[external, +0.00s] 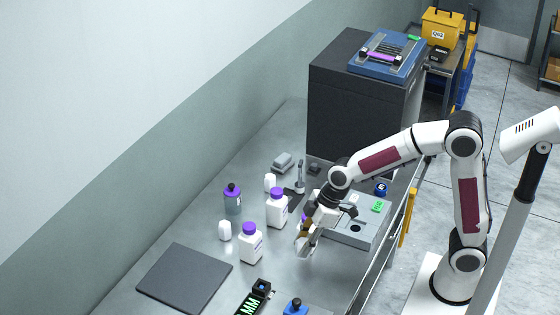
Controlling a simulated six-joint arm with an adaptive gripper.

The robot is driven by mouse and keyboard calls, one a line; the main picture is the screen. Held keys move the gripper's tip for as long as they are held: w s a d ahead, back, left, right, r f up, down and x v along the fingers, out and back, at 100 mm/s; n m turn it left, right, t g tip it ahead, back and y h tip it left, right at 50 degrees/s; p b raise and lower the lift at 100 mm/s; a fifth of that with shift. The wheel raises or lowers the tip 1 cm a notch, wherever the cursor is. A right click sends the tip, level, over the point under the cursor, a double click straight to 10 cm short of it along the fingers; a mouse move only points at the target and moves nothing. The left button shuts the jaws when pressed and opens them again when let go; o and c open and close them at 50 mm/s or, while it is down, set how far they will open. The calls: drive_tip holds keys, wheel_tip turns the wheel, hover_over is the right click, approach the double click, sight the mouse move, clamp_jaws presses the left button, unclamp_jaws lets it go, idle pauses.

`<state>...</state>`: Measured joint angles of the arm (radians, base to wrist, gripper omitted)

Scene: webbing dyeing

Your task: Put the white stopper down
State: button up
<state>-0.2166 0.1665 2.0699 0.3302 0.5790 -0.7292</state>
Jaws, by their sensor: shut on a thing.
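My gripper (304,245) is low over the steel bench, left of the grey device, with its fingers pointing down. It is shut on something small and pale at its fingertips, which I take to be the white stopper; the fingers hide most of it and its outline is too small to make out. I cannot tell whether it touches the bench. Two small white rounded pieces stand on the bench, one (225,230) at the left and one (270,183) farther back.
White bottles with purple caps (251,245) (277,210) and a grey bottle (233,202) stand left of my gripper. A grey device (350,233) is at its right. A dark mat (184,277) lies front left. A black cabinet (345,110) stands behind.

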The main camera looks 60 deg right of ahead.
drive_tip(key=shift+w+a+r, duration=0.1)
drive_tip(key=shift+w+r, duration=0.3)
drive_tip(key=w+a+r+m, duration=0.15)
drive_tip(key=w+r, duration=0.25)
drive_tip(key=w, duration=0.4)
hover_over(203, 271)
drive_tip(key=s+d, duration=0.1)
drive_tip(key=s, duration=0.1)
wheel_tip(203, 271, down, 8)
drive_tip(key=shift+f+m+h, duration=0.15)
drive_tip(key=shift+m+h, duration=0.1)
drive_tip(key=shift+h, duration=0.15)
drive_tip(key=shift+d+f, duration=0.1)
drive_tip(key=shift+f, duration=2.45)
drive_tip(key=shift+f, duration=0.1)
